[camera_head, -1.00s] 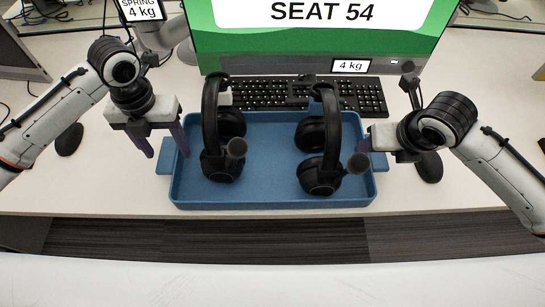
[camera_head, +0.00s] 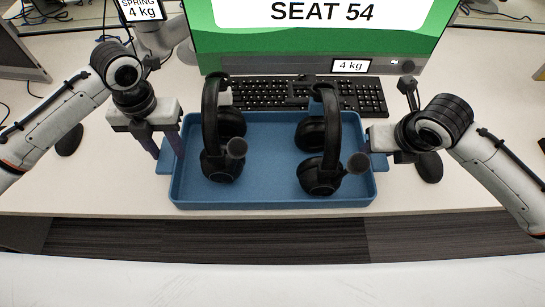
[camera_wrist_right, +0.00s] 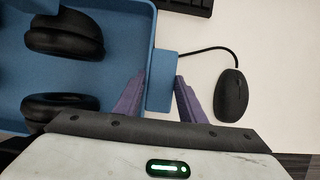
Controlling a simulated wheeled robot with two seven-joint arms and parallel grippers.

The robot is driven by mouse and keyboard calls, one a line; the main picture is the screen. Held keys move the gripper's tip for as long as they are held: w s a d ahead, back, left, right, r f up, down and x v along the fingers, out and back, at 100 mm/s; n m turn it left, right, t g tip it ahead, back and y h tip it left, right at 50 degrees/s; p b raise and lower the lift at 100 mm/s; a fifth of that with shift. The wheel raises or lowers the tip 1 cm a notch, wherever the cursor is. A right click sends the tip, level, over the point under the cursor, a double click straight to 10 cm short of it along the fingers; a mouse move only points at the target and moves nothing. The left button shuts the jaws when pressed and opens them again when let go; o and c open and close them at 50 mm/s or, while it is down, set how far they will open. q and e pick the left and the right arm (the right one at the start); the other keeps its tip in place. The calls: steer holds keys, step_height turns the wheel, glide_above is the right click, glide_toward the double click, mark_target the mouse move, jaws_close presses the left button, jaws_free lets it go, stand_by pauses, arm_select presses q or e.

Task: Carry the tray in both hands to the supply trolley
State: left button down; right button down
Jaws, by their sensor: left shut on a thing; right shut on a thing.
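The blue tray (camera_head: 270,203) rests on the white desk with a small handle tab at each end. Two black headsets, the left one (camera_head: 211,120) and the right one (camera_head: 331,125), stand in it with their bands up. My left gripper (camera_head: 168,156) is shut on the left handle, its purple fingers either side of the tab. My right gripper (camera_head: 375,161) is shut on the right handle. In the right wrist view, its fingers (camera_wrist_right: 160,82) sit on both sides of that handle (camera_wrist_right: 160,98).
A black keyboard (camera_head: 260,92) lies just behind the tray, below a monitor (camera_head: 320,40) reading SEAT 54. A mouse (camera_head: 429,167) lies right of the tray and another (camera_head: 70,140) at the left. The desk's front edge is close to the tray. The supply trolley is not identifiable.

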arm_select(q)
steer(key=shift+r, duration=0.2)
arm_select(e)
steer(key=shift+r, duration=0.2)
